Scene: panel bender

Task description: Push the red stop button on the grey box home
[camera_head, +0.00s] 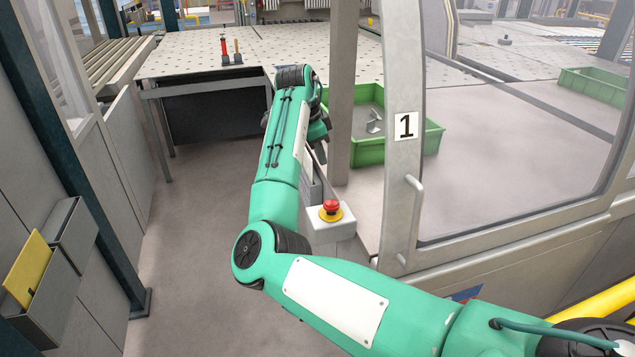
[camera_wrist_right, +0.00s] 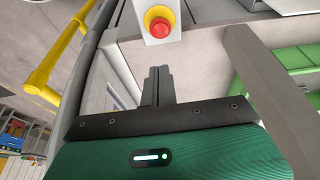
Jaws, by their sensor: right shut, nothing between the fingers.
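The red stop button (camera_head: 331,206) sits in a yellow ring on top of the light grey box (camera_head: 327,232), beside the doorway post. The button (camera_wrist_right: 159,28) also shows in the right wrist view, at the top middle, beyond my fingertips. My right gripper (camera_head: 321,154) is mostly hidden behind my green arm, above and behind the box in the head view. In the right wrist view my right gripper (camera_wrist_right: 158,70) is shut and empty, its fingers apart from the button in the picture. How far the button is pressed in cannot be told. My left gripper is not in view.
A grey post (camera_head: 342,90) and a door frame marked 1 (camera_head: 406,160) stand close by the box. A green crate (camera_head: 400,145) with metal parts stands behind. A perforated table (camera_head: 180,55) is at the back. Floor (camera_head: 190,230) at left is clear.

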